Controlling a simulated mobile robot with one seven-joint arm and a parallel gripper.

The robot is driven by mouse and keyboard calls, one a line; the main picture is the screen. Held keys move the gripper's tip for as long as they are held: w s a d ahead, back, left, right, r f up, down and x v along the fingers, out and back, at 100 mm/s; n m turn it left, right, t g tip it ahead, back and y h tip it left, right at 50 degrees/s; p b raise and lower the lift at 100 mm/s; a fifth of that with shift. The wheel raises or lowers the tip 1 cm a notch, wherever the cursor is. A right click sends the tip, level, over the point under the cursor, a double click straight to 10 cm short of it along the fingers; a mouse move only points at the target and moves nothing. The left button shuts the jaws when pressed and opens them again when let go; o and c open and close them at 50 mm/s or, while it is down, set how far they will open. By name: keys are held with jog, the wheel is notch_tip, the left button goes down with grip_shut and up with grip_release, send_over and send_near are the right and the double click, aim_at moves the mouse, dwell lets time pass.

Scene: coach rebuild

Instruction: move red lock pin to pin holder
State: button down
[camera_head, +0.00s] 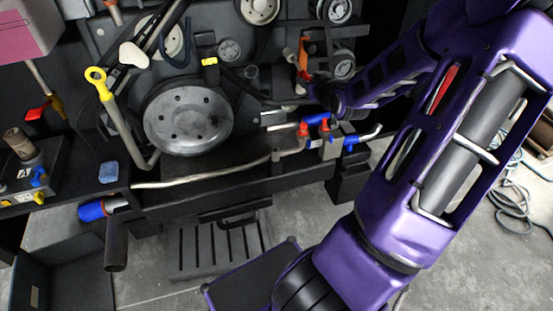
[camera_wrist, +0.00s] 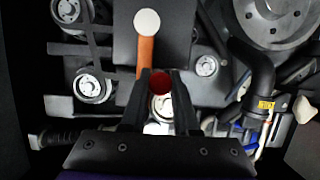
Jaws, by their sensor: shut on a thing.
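My gripper (camera_wrist: 162,76) is shut on the red lock pin (camera_wrist: 160,84). In the wrist view the pin's round red head shows between the two dark fingers; its shaft is hidden. An orange lever (camera_wrist: 146,56) with a white round knob (camera_wrist: 146,22) lies just beyond the fingertips, slightly left. In the head view an orange part (camera_head: 303,60) stands near the end of my purple arm, where the fingers and pin are hard to make out. I cannot tell for certain which part is the pin holder.
The dark engine frame carries a large grey pulley wheel (camera_head: 188,116), a yellow-ringed dipstick (camera_head: 97,76) and red and blue valves (camera_head: 325,131). In the wrist view a black hose (camera_wrist: 257,78) runs at right. Grey floor (camera_head: 300,220) lies open below the frame.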

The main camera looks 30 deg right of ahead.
jog(key=shift+s+a+p, duration=0.2)
jog(key=shift+s+p, duration=0.1)
jog(key=shift+s, duration=0.6)
jog(key=shift+s+a+p, duration=0.2)
jog(key=shift+s+p, duration=0.1)
jog(key=shift+s, duration=0.55)
